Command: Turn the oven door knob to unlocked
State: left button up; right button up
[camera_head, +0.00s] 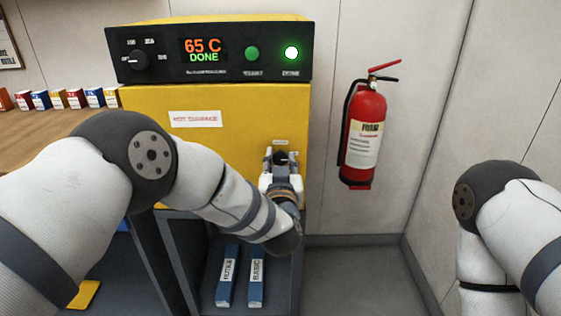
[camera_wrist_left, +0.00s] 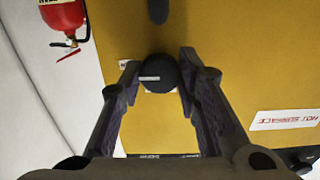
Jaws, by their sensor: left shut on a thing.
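The yellow oven (camera_head: 140,110) stands ahead, with a white "HOT SURFACE" label on its door. My left gripper (camera_head: 281,160) is at the right side of the door and mostly hides the door knob in the head view. In the left wrist view, the round black knob (camera_wrist_left: 160,76) with a short white mark sits between the fingertips of my left gripper (camera_wrist_left: 158,68), which is shut on it. The white mark lies nearly level in that view. My right arm shows at the right edge of the head view; its gripper is out of view.
The oven's black control panel (camera_head: 225,72) reads "65 C DONE" with a bright green lamp at right. A red fire extinguisher (camera_head: 364,135) hangs on the wall to the right. Small cartons (camera_head: 75,98) line the bench at left.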

pick_arm(q)
jog(key=o, duration=0.9)
jog(key=shift+c, duration=0.2)
jog(key=s, duration=1.2)
jog(key=shift+f, duration=0.1)
